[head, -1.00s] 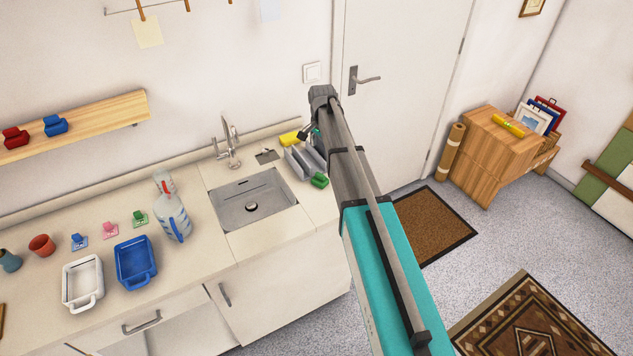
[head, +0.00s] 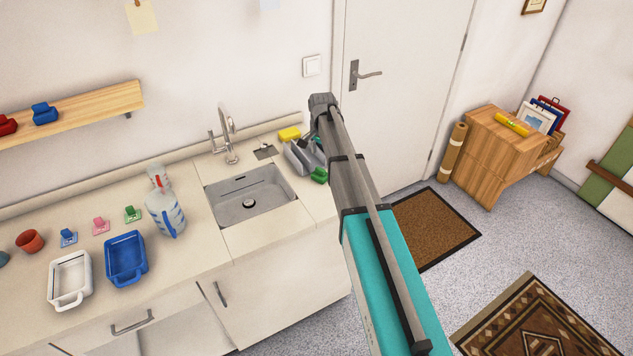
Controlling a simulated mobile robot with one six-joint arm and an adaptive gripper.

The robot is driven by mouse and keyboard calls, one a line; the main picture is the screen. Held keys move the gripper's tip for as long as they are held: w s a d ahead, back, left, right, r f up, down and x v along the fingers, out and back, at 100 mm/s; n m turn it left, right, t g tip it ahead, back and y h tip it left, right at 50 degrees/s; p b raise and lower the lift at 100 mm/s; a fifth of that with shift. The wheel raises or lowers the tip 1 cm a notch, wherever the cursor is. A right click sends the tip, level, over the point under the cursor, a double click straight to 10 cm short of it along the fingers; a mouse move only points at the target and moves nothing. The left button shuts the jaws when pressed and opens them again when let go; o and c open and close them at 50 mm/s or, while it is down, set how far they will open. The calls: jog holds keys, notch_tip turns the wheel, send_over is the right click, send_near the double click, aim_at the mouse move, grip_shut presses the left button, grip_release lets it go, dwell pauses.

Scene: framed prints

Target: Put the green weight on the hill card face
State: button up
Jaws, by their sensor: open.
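A green block (head: 319,175), shaped like the weights on the shelf, sits at the front end of a grey caddy (head: 297,160) right of the sink. A smaller green piece (head: 132,214) stands on the counter on a small pale card, beside a pink one (head: 101,225) and a blue one (head: 68,237). The pictures on these cards are too small to read, so I cannot tell which shows a hill. My gripper (head: 306,139) is open over the caddy area, apart from the green block as far as I see; my arm partly hides it.
A sink with a tap (head: 226,135), a spray bottle (head: 164,213), a blue tray (head: 126,258) and a white tray (head: 70,280) occupy the counter. Red and blue weights (head: 45,113) sit on the wall shelf. A wooden cabinet (head: 495,150) stands right of the door.

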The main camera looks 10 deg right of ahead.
aim_at(321, 169)
jog(key=shift+f+b, duration=0.9)
jog(key=shift+f, duration=0.3)
jog(key=shift+s+a+f+b, duration=0.15)
jog(key=shift+f+b, duration=2.45)
grip_shut()
